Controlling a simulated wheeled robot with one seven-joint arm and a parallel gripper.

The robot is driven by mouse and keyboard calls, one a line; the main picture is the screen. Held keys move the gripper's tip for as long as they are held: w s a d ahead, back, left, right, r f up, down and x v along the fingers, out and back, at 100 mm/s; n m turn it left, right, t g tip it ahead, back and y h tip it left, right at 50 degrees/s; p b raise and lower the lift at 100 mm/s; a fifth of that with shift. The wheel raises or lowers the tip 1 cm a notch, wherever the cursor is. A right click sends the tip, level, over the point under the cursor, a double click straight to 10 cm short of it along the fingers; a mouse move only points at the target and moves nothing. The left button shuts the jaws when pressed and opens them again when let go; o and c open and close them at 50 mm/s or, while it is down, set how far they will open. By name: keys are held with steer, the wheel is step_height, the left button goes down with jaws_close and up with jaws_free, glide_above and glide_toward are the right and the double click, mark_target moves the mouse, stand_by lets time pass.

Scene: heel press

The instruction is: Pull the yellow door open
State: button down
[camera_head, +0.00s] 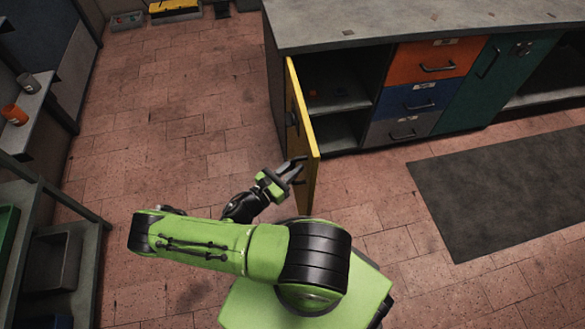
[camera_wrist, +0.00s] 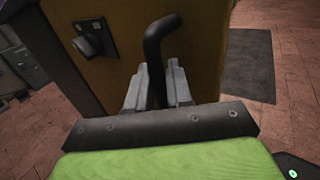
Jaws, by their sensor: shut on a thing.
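The yellow door (camera_head: 309,140) stands swung well out from the cabinet under the grey worktop, so the shelves inside show. In the wrist view the door's outer face (camera_wrist: 195,30) fills the upper middle. A dark bent handle (camera_wrist: 155,45) stands out from it, and a dark latch plate (camera_wrist: 93,40) sits to its left. My gripper (camera_head: 290,170) is at the door's free end. In the wrist view my gripper's fingers (camera_wrist: 157,88) are on either side of the handle's bar, shut on it. The lower part of the handle is hidden behind the fingers.
The open compartment (camera_head: 335,85) holds a shelf with small items. Orange, blue and grey drawers (camera_head: 408,97) are to its right. A dark mat (camera_head: 510,190) lies on the tiled floor. Shelving (camera_head: 30,150) stands along the left. The floor left of the door is clear.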

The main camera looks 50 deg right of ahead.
steer(key=shift+w, duration=0.15)
steer(key=c, duration=1.2)
jaws_free()
steer(key=shift+d, duration=0.15)
steer(key=w+a+p, duration=0.1)
steer(key=a, duration=1.4)
steer(key=shift+w+a, duration=0.15)
steer(key=shift+a, duration=0.25)
steer(key=shift+a, duration=0.1)
